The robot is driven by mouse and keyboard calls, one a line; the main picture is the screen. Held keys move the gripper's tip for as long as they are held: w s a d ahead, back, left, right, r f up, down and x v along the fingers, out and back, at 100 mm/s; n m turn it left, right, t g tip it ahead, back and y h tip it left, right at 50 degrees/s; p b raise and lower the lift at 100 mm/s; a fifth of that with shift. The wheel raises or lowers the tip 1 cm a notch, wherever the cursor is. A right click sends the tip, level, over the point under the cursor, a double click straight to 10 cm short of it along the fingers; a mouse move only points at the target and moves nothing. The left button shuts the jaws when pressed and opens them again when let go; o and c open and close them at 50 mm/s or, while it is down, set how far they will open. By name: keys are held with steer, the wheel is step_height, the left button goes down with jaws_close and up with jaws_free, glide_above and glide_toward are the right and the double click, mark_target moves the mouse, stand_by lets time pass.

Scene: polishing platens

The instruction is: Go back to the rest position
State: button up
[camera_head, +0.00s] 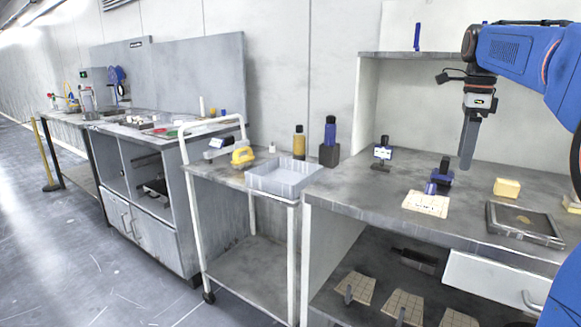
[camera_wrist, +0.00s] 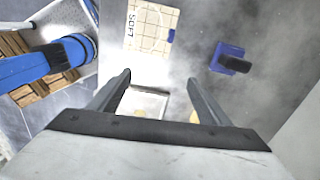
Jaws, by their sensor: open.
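My gripper (camera_head: 468,165) hangs pointing down from my blue arm at the right of the head view, above the grey worktop (camera_head: 390,180). In the head view its fingers overlap into one dark bar. In the wrist view my gripper (camera_wrist: 158,77) shows two fingers spread wide apart, with nothing held between them. A pale gridded plate marked SOFT (camera_wrist: 150,28) lies on the worktop beyond the fingertips. A blue and black holder (camera_wrist: 228,58) stands to its right. A pale framed piece (camera_wrist: 143,102) shows below, between the fingers, partly hidden by my gripper.
A yellow block (camera_head: 507,188) and a dark framed tray (camera_head: 497,222) lie at the worktop's right. A cart with a grey bin (camera_head: 283,182) adjoins. A shelf (camera_head: 410,55) is behind my gripper.

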steer(key=s+a+f+n+t, duration=0.1)
steer(key=s+a+f+n, duration=0.4)
steer(key=s+f+n, duration=0.3)
steer(key=s+a+f+n+t, duration=0.2)
steer(key=s+a+f+n, duration=0.3)
steer(key=s+f+n, duration=0.3)
steer(key=s+a+f+n+t, duration=0.1)
steer(key=s+a+f+n, duration=0.4)
steer(key=s+f+n, duration=0.3)
steer(key=s+f, duration=0.3)
steer(key=s, duration=0.2)
steer(key=shift+s+t, duration=0.2)
steer(key=shift+t, duration=0.1)
